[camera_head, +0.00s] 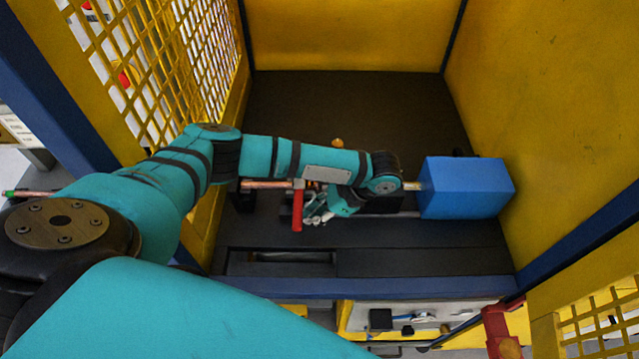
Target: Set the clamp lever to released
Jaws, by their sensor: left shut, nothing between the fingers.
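The clamp lever (297,211) is a red bar pointing down toward the front of the yellow enclosure, just left of my left gripper. My left gripper (312,220) is shut and empty, its fingertips close to the right side of the lever. I cannot tell whether they touch it. A copper tube (262,185) runs left to right behind the lever, and my left arm hides its middle. The clamp body is mostly hidden by my gripper and wrist. My right gripper is not in view.
A blue block (465,188) stands at the tube's right end. Yellow walls (350,35) close the back and right, and a yellow mesh panel (165,75) stands at the left. The dark floor (300,105) behind the arm is mostly clear. A blue edge beam (370,287) crosses the front.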

